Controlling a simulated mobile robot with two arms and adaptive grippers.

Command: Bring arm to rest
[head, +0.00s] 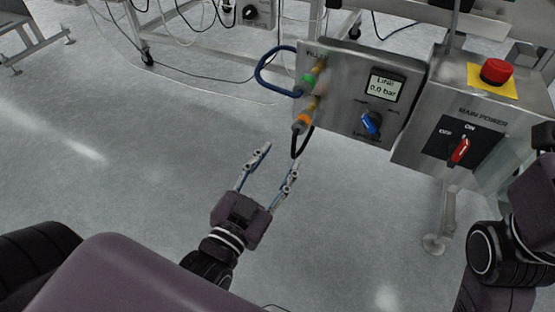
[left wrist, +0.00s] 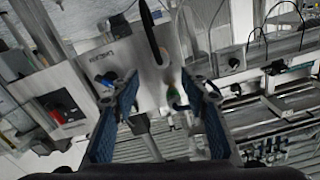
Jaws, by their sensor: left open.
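My left gripper (head: 279,162) is open and empty in the head view. It is over the bare floor, below and left of the air panel (head: 345,62), with its two fingers pointing up and to the right. In the left wrist view the blue-padded fingers (left wrist: 152,88) stand wide apart with nothing held between them. The panel and its hoses show beyond them. Part of my right arm (head: 500,250) shows at the right edge of the head view, but no right gripper can be made out.
A blue hose loop (head: 262,75) and a black hose (head: 296,145) hang near the left fingertips. The panel has a display (head: 385,88) reading 0.0 bar and a blue knob (head: 371,123). Right of it are a red-handled power switch (head: 460,150) and a red button (head: 496,71).

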